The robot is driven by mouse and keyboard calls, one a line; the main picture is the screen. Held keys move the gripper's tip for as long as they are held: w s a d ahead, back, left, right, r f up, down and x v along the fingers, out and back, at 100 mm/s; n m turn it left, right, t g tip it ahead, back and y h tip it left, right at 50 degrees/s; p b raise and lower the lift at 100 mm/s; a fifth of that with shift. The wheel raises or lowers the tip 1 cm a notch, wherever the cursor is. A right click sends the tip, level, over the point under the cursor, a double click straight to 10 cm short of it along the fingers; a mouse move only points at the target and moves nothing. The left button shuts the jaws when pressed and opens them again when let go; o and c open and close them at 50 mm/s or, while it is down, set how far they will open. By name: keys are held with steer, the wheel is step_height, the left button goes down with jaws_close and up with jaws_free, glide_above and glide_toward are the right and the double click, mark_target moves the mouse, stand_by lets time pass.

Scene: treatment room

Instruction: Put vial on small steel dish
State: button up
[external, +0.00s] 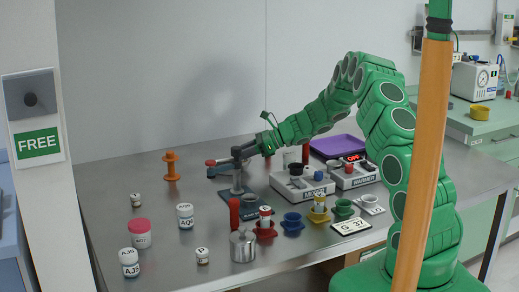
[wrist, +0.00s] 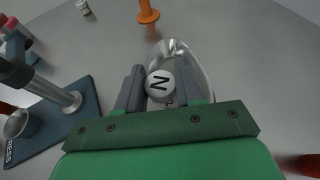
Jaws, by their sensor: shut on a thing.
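My gripper (wrist: 159,86) is shut on a vial (wrist: 159,82) with a white cap marked N, held between its two grey fingers. The small steel dish (wrist: 173,46), a shiny pointed oval, shows past and to the right of the vial in the wrist view. The vial overlaps the dish there; I cannot tell whether it touches it. In the external view my green wrist (external: 267,143) is behind the press stand, and I cannot make out the vial or dish there.
The press stand (wrist: 72,98) with its dark blue base is close on the left in the wrist view. An orange spool (external: 171,166) stands beyond. Several labelled jars (external: 139,232), coloured cups (external: 292,222) and grey devices (external: 300,186) stand around.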

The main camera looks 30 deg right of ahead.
steer(key=shift+f, duration=0.6)
steer(key=o, duration=1)
steer(key=shift+r, duration=0.1)
